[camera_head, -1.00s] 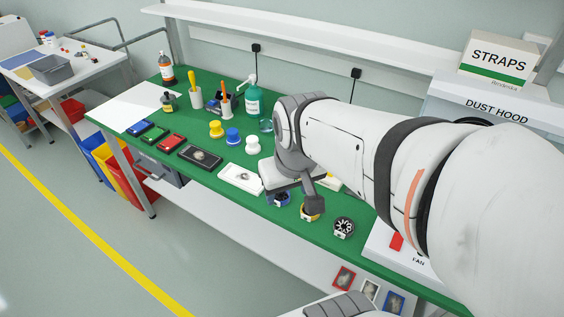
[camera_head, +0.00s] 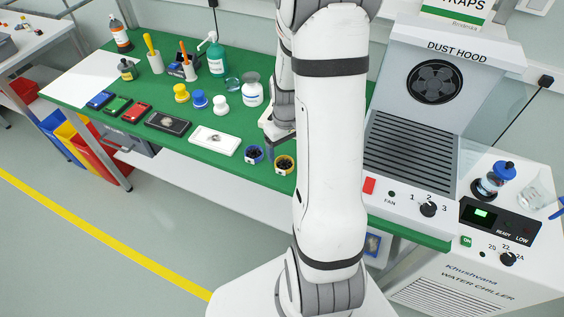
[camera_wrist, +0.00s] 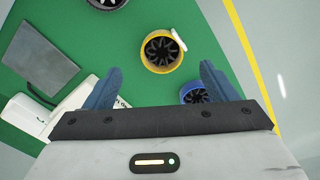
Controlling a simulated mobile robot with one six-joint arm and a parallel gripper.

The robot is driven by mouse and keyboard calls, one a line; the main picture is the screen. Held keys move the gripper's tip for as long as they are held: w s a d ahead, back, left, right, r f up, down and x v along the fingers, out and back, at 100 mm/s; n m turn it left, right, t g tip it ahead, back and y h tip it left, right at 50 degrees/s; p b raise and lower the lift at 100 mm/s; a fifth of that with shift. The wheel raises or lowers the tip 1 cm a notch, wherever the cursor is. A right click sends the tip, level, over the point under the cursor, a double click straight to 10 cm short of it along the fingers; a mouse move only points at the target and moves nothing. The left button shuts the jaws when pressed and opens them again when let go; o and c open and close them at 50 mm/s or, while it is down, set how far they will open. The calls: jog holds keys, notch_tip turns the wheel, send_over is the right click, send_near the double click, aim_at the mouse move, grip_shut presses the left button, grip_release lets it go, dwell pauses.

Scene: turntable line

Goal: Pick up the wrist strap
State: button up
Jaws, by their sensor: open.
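I cannot make out with certainty which thing is the wrist strap. Three round pieces with black spoked centres lie on the green bench. The yellow-rimmed ring (camera_wrist: 147,64) has a small white piece on its edge. The blue-rimmed ring (camera_wrist: 186,94) is beside my right finger, partly hidden by it. A black ring (camera_wrist: 108,2) is cut off at the top. In the head view, the blue ring (camera_head: 255,155) and yellow ring (camera_head: 284,164) show left of my arm. My gripper (camera_wrist: 160,86) is open and empty, pointed down above the bench; the yellow ring appears just beyond its fingertips.
A dark flat plate (camera_wrist: 41,54) and a white device lie left of my gripper. White tray (camera_head: 214,141), dark tray (camera_head: 168,123) and several knobs stand farther left. A dust hood (camera_head: 420,150) and water chiller (camera_head: 487,259) stand right.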

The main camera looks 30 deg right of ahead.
aim_at(285, 163)
jog(key=shift+a+f+p, duration=0.1)
jog(key=shift+f+p, duration=0.6)
jog(key=shift+f, duration=2.2)
jog(key=c, duration=1.1)
